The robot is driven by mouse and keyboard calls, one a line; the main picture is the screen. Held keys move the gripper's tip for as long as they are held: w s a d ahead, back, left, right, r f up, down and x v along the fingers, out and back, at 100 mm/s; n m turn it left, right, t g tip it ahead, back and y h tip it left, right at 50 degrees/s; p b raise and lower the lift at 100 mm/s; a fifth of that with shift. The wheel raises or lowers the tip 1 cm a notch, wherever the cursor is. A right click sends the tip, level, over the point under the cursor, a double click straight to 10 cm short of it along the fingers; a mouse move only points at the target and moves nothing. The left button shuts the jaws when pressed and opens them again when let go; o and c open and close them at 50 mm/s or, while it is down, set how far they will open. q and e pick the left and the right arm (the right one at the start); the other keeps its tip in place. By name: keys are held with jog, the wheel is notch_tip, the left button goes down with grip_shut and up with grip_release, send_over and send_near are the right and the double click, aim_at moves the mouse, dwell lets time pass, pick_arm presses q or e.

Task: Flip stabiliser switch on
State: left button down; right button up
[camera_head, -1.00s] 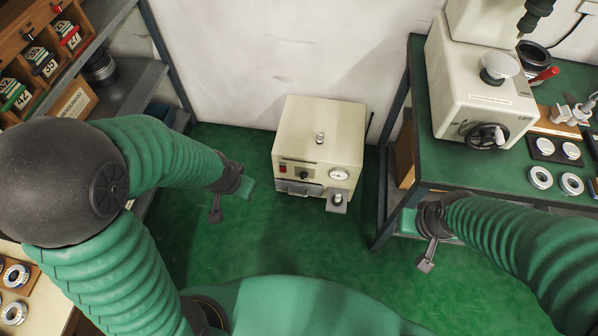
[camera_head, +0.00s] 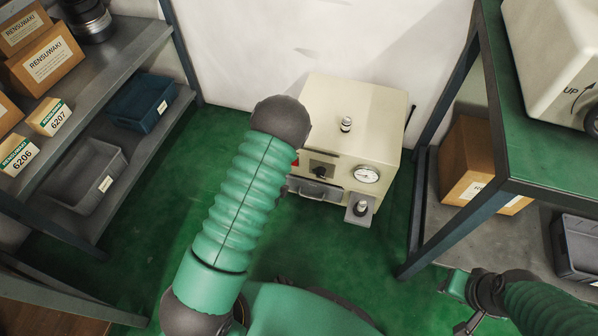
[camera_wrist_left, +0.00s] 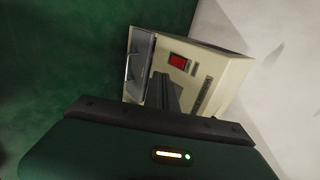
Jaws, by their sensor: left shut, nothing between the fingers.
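The stabiliser is a cream box (camera_head: 355,115) standing on the green floor against the wall, with a dark knob, a round gauge and a grey front handle. Its red switch (camera_wrist_left: 178,62) shows on the front panel in the wrist view; only a red sliver shows in the head view, mostly covered by my left arm. I cannot tell which way the switch is set. My left gripper (camera_wrist_left: 163,82) is shut and empty, with its tips just beside the switch in the picture; I cannot tell whether they touch. My right gripper (camera_head: 466,325) is at the bottom edge, partly cut off.
A grey shelf unit (camera_head: 150,50) with cartons and bins (camera_head: 143,103) stands at the left. A green-topped bench (camera_head: 550,150) stands at the right, with a brown carton (camera_head: 470,165) beneath it.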

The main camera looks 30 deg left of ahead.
pick_arm(q)
jog(key=shift+r, duration=0.15)
jog(key=w+r+b+x, duration=0.1)
jog(key=b+x, duration=0.7)
jog(key=x, duration=0.5)
jog(key=shift+w+a+r, duration=0.25)
jog(key=shift+w+r, duration=0.1)
jog(key=shift+w, duration=0.05)
